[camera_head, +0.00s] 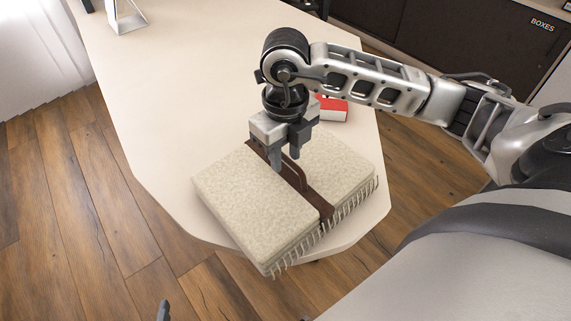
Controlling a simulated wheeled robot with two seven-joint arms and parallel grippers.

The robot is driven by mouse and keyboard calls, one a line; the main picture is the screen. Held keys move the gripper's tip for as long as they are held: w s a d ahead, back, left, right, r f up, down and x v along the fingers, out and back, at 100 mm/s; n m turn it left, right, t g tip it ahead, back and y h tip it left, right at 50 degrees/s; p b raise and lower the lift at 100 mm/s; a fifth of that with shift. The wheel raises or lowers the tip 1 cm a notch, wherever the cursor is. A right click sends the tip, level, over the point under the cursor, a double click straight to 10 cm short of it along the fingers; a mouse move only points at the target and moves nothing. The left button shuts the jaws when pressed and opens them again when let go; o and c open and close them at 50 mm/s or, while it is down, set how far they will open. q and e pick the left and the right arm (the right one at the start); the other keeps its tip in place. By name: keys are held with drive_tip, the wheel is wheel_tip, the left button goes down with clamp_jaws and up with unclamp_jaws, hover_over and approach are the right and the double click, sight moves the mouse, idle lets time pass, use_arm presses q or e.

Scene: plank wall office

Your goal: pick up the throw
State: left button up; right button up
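The throw (235,190) is a folded, cream, thick blanket with a fringe along its front right edge. It lies flat on the near end of the table. A brown strap (325,209) with a raised handle runs across its middle. My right gripper (287,162) points down over the strap. Its two fingers are apart, with the handle close by, seemingly between them; the exact contact is hard to tell. A small dark grey tip (163,311) at the bottom edge seems to be part of my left gripper; the rest is out of view.
The cream table (190,80) has angled near corners, and the throw reaches over its near edge. A red and white box (332,109) lies behind the gripper. A white-framed object (125,16) stands at the far left. A dark cabinet (440,35) is at the back. The table's left part is clear.

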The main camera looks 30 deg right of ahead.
drive_tip(key=shift+f, duration=0.85)
clamp_jaws()
drive_tip(key=shift+r, duration=0.15)
idle(0.6)
